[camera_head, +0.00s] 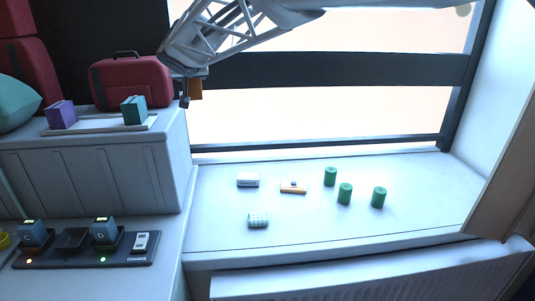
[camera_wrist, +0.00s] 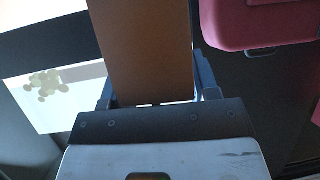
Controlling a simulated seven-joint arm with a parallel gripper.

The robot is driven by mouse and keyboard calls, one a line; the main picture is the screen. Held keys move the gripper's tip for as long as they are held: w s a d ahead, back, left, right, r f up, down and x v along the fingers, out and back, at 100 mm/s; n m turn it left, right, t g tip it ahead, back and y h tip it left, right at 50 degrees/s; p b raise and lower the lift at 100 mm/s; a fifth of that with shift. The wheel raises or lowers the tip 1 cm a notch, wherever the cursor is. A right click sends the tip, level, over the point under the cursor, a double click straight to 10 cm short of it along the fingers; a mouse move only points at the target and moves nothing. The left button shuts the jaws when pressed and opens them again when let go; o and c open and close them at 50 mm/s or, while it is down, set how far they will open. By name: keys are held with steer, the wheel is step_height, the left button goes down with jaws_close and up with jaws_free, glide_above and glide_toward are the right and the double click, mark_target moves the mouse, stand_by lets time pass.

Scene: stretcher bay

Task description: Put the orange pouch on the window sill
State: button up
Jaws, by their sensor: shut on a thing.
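My gripper (camera_head: 188,93) is raised at the upper left of the window in the head view, beside the red case. It is shut on the orange pouch (camera_head: 196,88), which hangs in the air, partly hidden by the gripper. In the wrist view the pouch (camera_wrist: 145,50) is a flat brown-orange slab between the fingers. The window sill (camera_head: 315,225) is the wide white ledge below the window, to the lower right of my gripper.
On the sill are a white box (camera_head: 248,180), an orange-and-white item (camera_head: 293,187), a pale striped roll (camera_head: 258,220) and green cylinders (camera_head: 345,194). The sill's right and front right are clear. A red case (camera_head: 131,82) and a charger strip (camera_head: 128,258) are at left.

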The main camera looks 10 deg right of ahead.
steer(key=w+d+f, duration=0.3)
steer(key=d+f, duration=0.6)
steer(key=d, duration=0.1)
steer(key=w+d+f+m+h, duration=0.1)
steer(key=w+d+f, duration=0.2)
steer(key=d+f, duration=0.65)
steer(key=w+d+f, duration=0.4)
steer(key=d+f, duration=0.3)
steer(key=d, duration=0.5)
steer(key=d+f+n+y, duration=0.2)
steer(key=d+f, duration=0.1)
steer(key=d, duration=1.5)
steer(key=d+f+n+g+y, duration=0.1)
steer(key=d+f, duration=0.3)
steer(key=d, duration=1.4)
steer(key=shift+n+y, duration=0.5)
steer(key=shift+y, duration=0.2)
steer(key=shift+f, duration=0.1)
steer(key=shift+a, duration=0.1)
step_height(320, 180, down, 6)
steer(key=shift+f, duration=0.2)
